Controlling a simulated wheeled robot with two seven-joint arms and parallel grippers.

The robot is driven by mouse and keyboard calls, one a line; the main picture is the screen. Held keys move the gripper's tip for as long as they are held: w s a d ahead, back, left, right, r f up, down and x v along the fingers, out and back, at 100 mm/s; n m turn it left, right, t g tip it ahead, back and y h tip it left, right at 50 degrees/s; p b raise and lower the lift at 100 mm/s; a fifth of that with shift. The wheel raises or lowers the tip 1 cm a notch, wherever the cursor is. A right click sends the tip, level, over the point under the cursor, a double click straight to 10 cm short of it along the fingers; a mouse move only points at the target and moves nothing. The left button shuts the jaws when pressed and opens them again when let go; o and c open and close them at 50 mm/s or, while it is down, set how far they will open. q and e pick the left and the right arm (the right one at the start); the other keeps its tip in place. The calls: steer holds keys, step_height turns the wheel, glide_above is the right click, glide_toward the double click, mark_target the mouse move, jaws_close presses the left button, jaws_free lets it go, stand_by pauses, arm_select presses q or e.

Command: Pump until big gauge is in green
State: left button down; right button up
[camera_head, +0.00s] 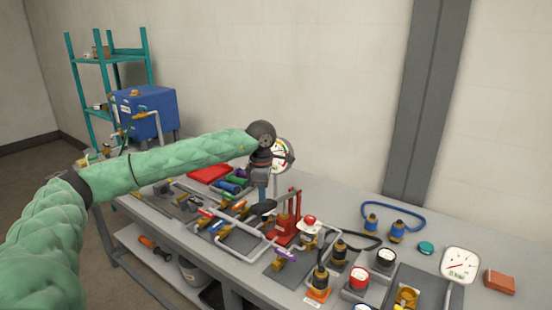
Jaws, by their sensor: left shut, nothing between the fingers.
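My left arm in its green sleeve reaches across from the left. My left gripper (261,190) points down, shut and empty, just above a black handle or pad (263,207); I cannot tell whether they touch. A red hand pump (287,224) stands to the right of the gripper on the bench. A round white gauge (284,155) with coloured marks stands behind my wrist, which hides its left part; its needle is too small to read. Another white gauge (460,264) is at the right of the bench. My right gripper is not in view.
The grey bench (330,190) carries pipes, valves with coloured handles and several small gauges. A red tray (209,173) lies behind the arm. A blue tank (145,112) and teal shelf (107,55) stand at the back left. A blue hose (392,208) lies at the right.

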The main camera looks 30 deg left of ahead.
arm_select(q)
step_height(320, 180, down, 8)
steer(key=b, duration=0.5)
stand_by(0.4)
steer(key=shift+r, duration=0.1)
steer(key=shift+r+p, duration=1.5)
steer(key=shift+r, duration=2.9)
